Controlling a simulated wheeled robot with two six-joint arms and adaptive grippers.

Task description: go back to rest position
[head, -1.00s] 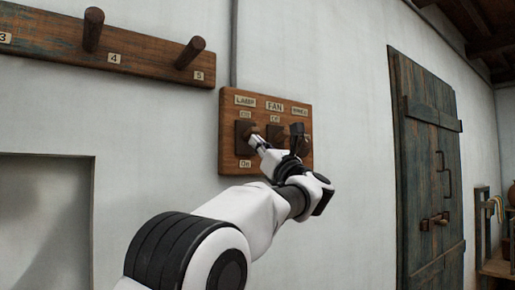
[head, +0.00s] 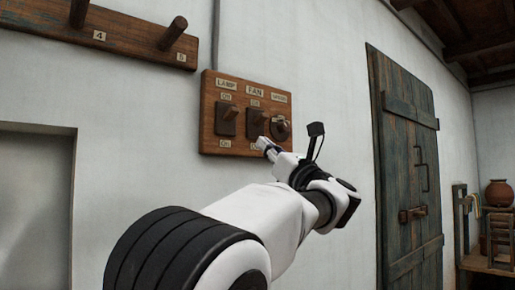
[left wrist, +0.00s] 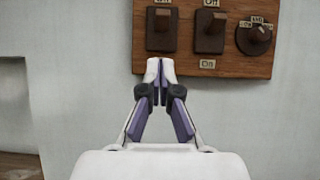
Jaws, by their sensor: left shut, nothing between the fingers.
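My left gripper (head: 268,149) is in front of the lower part of a wooden switch board (head: 208,135) on the white wall. The board bears a lamp switch (head: 227,120), a fan switch (head: 257,122) and a round knob (head: 281,128). They also show in the left wrist view as the lamp switch (left wrist: 162,28), the fan switch (left wrist: 210,32) and the knob (left wrist: 254,40). My right gripper is not in view.
A wooden peg rail (head: 120,32) is on the wall at upper left, above a recess (head: 35,190). A weathered door (head: 405,150) stands at right. A wooden stand (head: 462,235) and a clay pot (head: 499,193) are at far right.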

